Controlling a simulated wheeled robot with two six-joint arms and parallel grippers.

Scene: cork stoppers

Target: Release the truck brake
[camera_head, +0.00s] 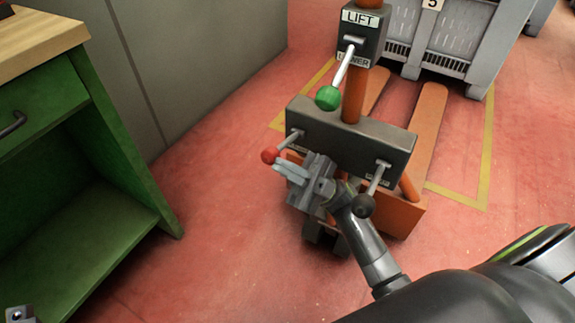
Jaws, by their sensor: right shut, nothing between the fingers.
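The orange pallet truck (415,217) stands in the middle with a dark control box (345,135) across it. A lever with a red knob (269,155) sticks out at the box's left end. A lever with a black knob (365,205) hangs at the right end. Small labels on the box are too small or covered to read. My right gripper (281,169) is shut and empty, its fingertips just below and right of the red knob; I cannot tell whether they touch. A grey part of my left gripper (20,315) shows at the bottom left corner.
A green-knobbed lever (328,98) is on the upper LIFT/LOWER box (362,33). A grey crate (455,40) stands behind over the orange forks (428,125). A green workbench (120,150) is at left. Red floor between bench and truck is clear.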

